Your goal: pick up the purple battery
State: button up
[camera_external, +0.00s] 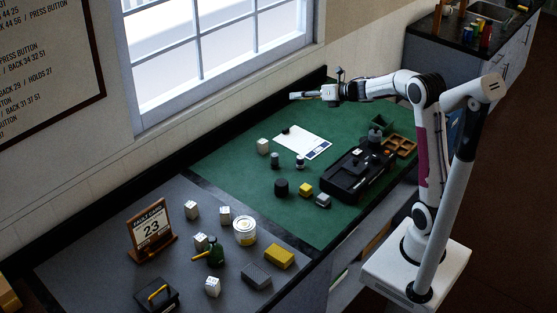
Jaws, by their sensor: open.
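My gripper (297,96) is at the end of the outstretched arm, high over the back of the green mat and near the window. It points left, and it is open with nothing seen between its fingers. No battery is clearly purple in this view. A small upright cylinder (300,161) with a dark and a pale part stands at the lower edge of the white sheet; it may be the battery, but its colour is too dim to tell. A similar small grey cylinder (275,160) stands to its left. My gripper is well away from both.
The green mat (225,155) also holds a white sheet (303,142), a pale cube (263,146), a dark cylinder (281,187), a yellow block (306,190) and a large black device (357,173). A wooden tray (401,145) is at right. Dice, a can and a calendar crowd the grey area.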

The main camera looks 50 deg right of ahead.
notch_tip(320, 180, down, 9)
jog(key=s+n+g+y, duration=0.1)
jog(key=n+g+y, duration=0.25)
jog(key=n, duration=0.45)
jog(key=n+g+y, duration=0.4)
jog(key=n+y, duration=0.1)
jog(key=n, duration=0.2)
send_near(301, 156)
jog(key=shift+w+a+f, duration=0.15)
jog(key=shift+w+a, duration=0.75)
jog(key=shift+a, duration=0.05)
jog(key=shift+s+f+n, duration=0.3)
jog(key=shift+s, duration=0.1)
jog(key=shift+x, duration=1.3)
